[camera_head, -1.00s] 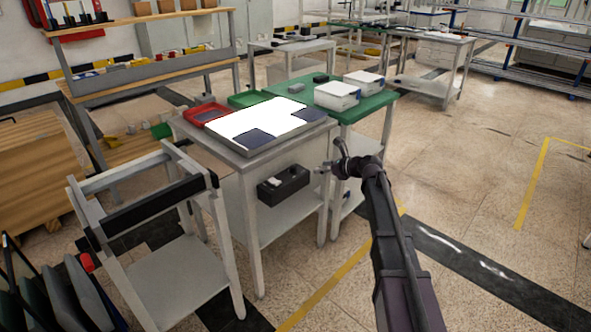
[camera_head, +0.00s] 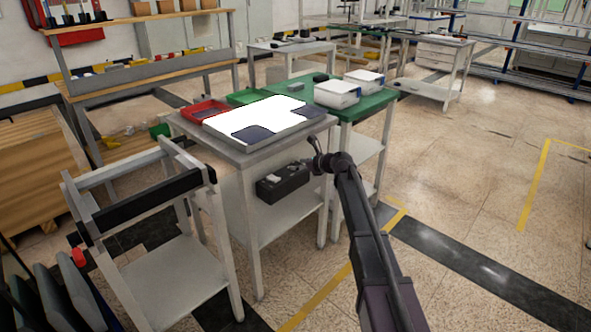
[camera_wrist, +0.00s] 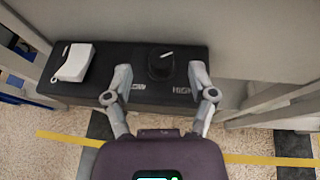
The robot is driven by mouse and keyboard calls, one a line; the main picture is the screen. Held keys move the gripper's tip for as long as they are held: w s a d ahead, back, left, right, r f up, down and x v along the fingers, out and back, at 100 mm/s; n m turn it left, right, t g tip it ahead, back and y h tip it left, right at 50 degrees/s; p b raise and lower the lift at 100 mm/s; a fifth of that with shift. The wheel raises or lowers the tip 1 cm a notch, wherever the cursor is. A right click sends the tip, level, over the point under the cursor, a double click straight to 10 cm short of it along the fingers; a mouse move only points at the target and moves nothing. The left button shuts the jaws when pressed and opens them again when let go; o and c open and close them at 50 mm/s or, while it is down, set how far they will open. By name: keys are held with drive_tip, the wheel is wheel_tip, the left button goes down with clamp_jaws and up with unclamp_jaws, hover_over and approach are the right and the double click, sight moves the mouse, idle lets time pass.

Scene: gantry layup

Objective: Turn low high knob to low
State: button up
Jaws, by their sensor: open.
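The low high knob (camera_wrist: 160,64) is a round black knob on a black control box (camera_wrist: 100,88) in the wrist view. Its white pointer line slants up and to the right. The labels LOW, at its left, and HIGH, at its right, are printed below it and partly covered by my fingers. My gripper (camera_wrist: 161,80) is open, with one finger at each side of the knob, apart from it. In the head view the black box (camera_head: 284,183) hangs under the front of a grey table, and my gripper (camera_head: 312,168) is at its right end.
A white rocker switch (camera_wrist: 74,62) sits on the box's left part. The table (camera_head: 285,146) above holds a bright white panel (camera_head: 262,114) and a red tray (camera_head: 203,110). A grey stand (camera_head: 160,270) is at left. Open floor lies to the right.

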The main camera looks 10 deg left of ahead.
sight(294, 164)
drive_tip(key=shift+b+x, duration=0.4)
drive_tip(key=shift+x, duration=1.1)
clamp_jaws()
drive_tip(key=shift+d, duration=0.35)
drive_tip(key=shift+w+a+r, duration=0.1)
drive_tip(key=shift+a, duration=0.2)
